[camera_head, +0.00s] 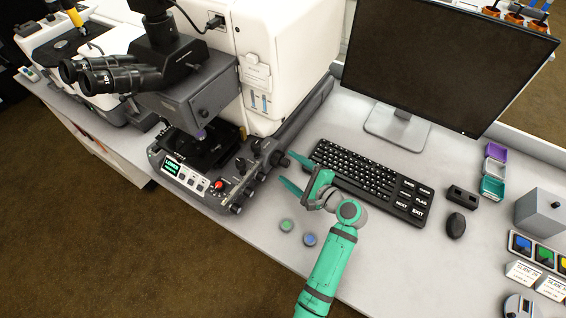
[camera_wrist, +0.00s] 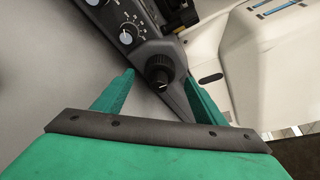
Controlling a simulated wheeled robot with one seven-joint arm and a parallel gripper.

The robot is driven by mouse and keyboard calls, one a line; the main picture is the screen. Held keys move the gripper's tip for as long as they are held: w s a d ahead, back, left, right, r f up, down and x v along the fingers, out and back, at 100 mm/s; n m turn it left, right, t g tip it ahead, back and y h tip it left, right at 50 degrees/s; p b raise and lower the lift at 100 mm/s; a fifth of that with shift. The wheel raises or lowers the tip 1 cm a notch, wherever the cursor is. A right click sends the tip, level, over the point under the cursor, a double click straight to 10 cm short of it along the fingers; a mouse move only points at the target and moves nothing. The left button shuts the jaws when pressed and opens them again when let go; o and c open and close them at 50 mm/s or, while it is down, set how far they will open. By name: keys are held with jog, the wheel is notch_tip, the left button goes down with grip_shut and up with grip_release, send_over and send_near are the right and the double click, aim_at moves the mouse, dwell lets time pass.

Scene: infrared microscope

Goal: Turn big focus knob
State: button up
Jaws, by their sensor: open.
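The black big focus knob (camera_head: 279,160) sticks out from the right side of the microscope base (camera_head: 205,178). In the wrist view the knob (camera_wrist: 159,71) stands out between the tips of my two teal fingers. My gripper (camera_head: 288,169) is open, with its fingers pointing left toward the microscope. In the wrist view my gripper (camera_wrist: 160,78) shows a gap on both sides of the knob. Its left finger is over the grey table and its right finger overlaps the dark base edge. I cannot tell how deep the knob sits between the fingers.
The keyboard (camera_head: 375,181) lies just right of my gripper, under the monitor (camera_head: 448,65). A green disc (camera_head: 286,225) and a blue disc (camera_head: 310,239) lie on the table in front. Smaller knobs (camera_wrist: 126,38) sit on the base near the big one. The front-left table edge is close.

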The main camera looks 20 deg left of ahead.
aim_at(285, 165)
jog(key=shift+x, duration=2.1)
jog(key=c, duration=1)
jog(key=shift+c, duration=0.2)
